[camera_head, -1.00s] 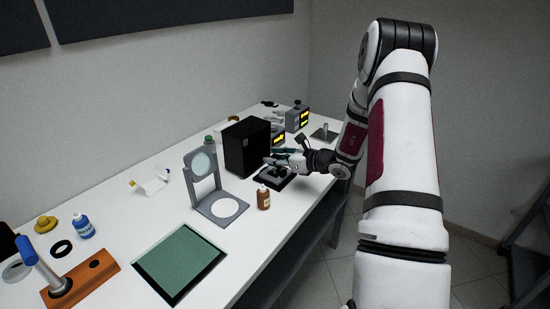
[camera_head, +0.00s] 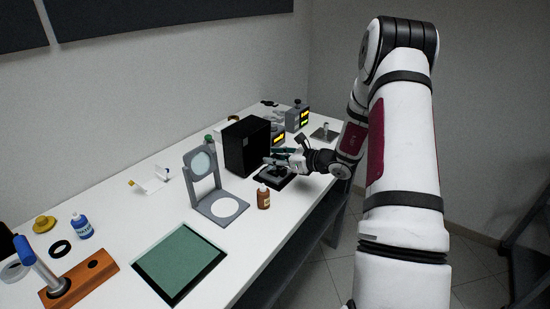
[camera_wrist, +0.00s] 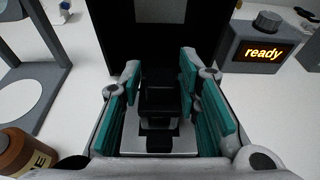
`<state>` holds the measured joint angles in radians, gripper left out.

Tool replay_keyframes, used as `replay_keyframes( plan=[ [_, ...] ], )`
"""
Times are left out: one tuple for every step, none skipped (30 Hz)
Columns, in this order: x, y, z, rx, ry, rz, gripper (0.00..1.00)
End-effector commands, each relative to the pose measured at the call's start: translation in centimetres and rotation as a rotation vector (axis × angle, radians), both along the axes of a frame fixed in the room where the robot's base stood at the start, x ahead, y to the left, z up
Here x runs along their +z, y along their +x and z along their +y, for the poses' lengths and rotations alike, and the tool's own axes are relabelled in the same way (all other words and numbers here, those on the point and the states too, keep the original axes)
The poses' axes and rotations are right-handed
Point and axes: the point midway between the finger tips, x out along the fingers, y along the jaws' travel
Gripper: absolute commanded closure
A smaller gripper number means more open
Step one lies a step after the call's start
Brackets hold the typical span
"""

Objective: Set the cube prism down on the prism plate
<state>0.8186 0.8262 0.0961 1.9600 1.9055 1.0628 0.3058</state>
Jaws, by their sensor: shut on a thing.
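My gripper (camera_head: 281,160) is over a small dark stand in front of the black box, at the table's right part. In the wrist view its teal-padded fingers (camera_wrist: 160,88) stand on both sides of a dark, glossy cube-like block, which I take to be the cube prism (camera_wrist: 159,80). The gripper is shut on it. Below the block are a dark stepped part and a pale grey surface, seemingly the prism plate (camera_wrist: 130,144). The block hides much of it, and I cannot tell whether they touch. In the head view the fingers hide the prism.
The tall black box (camera_head: 246,146) stands close behind the gripper. A brown bottle (camera_head: 263,197) and a grey stand with a round lens (camera_head: 202,164) are to the left. A grey unit reading "ready" (camera_wrist: 262,52) is at right in the wrist view. The table's front edge is near.

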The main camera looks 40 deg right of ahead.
Motion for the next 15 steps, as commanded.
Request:
replay_keyframes(
  plan=[
    [-0.12,0.02,-0.01,0.000,0.000,0.000,1.00],
    [-0.16,0.02,-0.01,0.000,0.000,0.000,1.00],
    [-0.21,0.02,-0.01,0.000,0.000,0.000,1.00],
    [-0.26,0.02,-0.01,0.000,0.000,0.000,1.00],
    [-0.30,0.02,-0.01,0.000,0.000,0.000,1.00],
    [-0.35,0.01,0.00,0.000,0.000,0.000,1.00],
    [-0.39,0.02,0.00,0.000,0.000,0.000,1.00],
    [-0.43,0.01,0.00,0.000,0.000,0.000,1.00],
    [-0.48,0.01,-0.01,0.000,0.000,0.000,1.00],
    [-0.53,0.02,-0.01,0.000,0.000,0.000,1.00],
    [-0.50,0.00,0.00,0.000,0.000,0.000,0.65],
    [-0.47,0.00,0.00,0.000,0.000,0.000,0.56],
    [-0.47,-0.01,0.00,0.000,0.000,0.000,0.49],
    [-0.47,-0.01,0.00,0.000,0.000,0.000,0.46],
    [-0.47,-0.01,0.00,0.000,0.000,0.000,0.46]
  ],
)
